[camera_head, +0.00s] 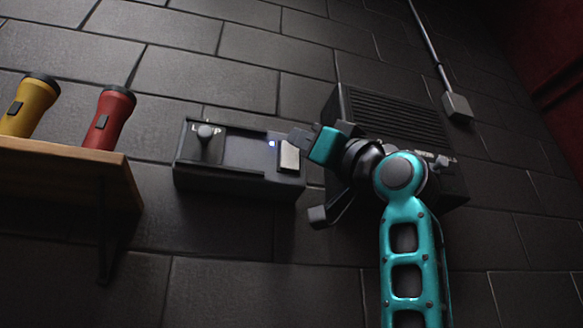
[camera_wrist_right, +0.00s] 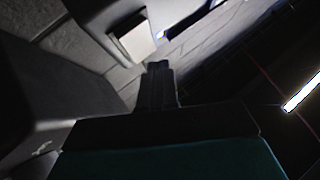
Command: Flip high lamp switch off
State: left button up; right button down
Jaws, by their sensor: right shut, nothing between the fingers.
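The dark lamp switch box (camera_head: 225,178) is mounted on the wall in the head view. It has a round grey knob (camera_head: 206,132) on its left over partly hidden lettering, a lit bluish-white light (camera_head: 272,143) and a pale rectangular plate (camera_head: 289,157) at its right end. The pale plate also shows in the right wrist view (camera_wrist_right: 135,40). My right gripper (camera_head: 300,138) is shut and empty, its fingertips by the upper right of the pale plate. Its closed fingers (camera_wrist_right: 158,75) point toward the box in the wrist view. I cannot tell whether they touch it. My left gripper is not in view.
A dark louvred box (camera_head: 395,115) is on the wall behind my right arm, with a conduit and small grey box (camera_head: 457,106) above right. A wooden shelf (camera_head: 70,165) at left holds a yellow flashlight (camera_head: 31,106) and a red flashlight (camera_head: 109,120).

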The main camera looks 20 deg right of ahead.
jog(key=shift+w, duration=0.1)
dwell(0.6)
jog(key=shift+w, duration=0.3)
jog(key=shift+w+r, duration=0.1)
jog(key=shift+w, duration=0.2)
dwell(0.5)
jog(key=shift+s, duration=0.1)
jog(key=shift+s+b, duration=0.4)
jog(key=shift+s, duration=0.25)
jog(key=s+b, duration=0.1)
jog(key=s, duration=0.2)
jog(key=s+b, duration=0.1)
jog(key=s, duration=0.1)
jog(key=shift+d+f+b, duration=0.1)
jog(key=shift+f+b, duration=0.2)
jog(key=shift+f, duration=0.1)
